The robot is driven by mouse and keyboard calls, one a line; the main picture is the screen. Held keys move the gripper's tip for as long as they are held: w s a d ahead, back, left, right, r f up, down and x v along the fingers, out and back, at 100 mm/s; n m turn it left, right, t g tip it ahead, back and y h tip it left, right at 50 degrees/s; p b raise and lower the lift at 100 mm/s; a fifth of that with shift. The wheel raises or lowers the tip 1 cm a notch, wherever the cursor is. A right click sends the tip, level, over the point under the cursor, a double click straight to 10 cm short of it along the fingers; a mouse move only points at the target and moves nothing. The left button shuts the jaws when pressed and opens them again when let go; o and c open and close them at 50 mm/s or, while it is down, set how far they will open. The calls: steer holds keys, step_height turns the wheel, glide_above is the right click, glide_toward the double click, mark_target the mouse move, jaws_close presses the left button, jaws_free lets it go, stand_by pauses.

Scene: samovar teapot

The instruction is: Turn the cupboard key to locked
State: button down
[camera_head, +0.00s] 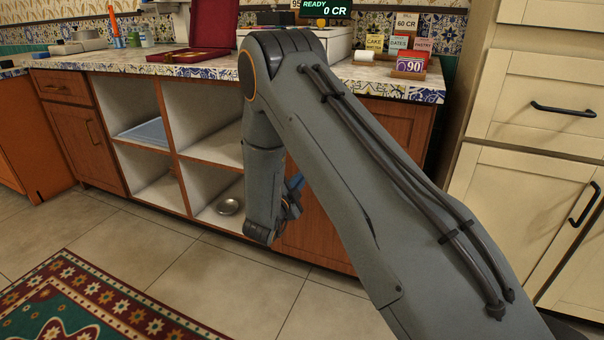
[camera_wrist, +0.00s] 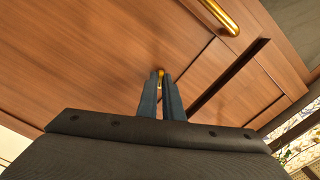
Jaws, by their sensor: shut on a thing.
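In the wrist view my gripper (camera_wrist: 161,88) is at a wooden cupboard door (camera_wrist: 90,60), its two fingers close together. A small brass piece, the key (camera_wrist: 160,73), shows at and between the fingertips, and the gripper is shut on it. Most of the key is hidden by the fingers, so its turn angle cannot be told. A brass handle (camera_wrist: 222,16) is on the door at the top of the view. In the head view my gripper (camera_head: 294,193) is low beside the cupboard door (camera_head: 318,235), partly hidden by my arm.
The counter (camera_head: 400,82) above carries a red case (camera_head: 200,38) and small signs (camera_head: 409,62). Cream cabinets (camera_head: 525,165) stand at the right.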

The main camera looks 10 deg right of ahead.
steer(key=n+p, duration=0.6)
steer(key=n, duration=0.6)
steer(key=shift+n, duration=0.3)
stand_by(0.4)
steer(key=c, duration=1.9)
jaws_free()
steer(key=shift+d, duration=0.1)
steer(key=p+v, duration=0.1)
steer(key=v, duration=0.7)
steer(key=shift+p, duration=0.35)
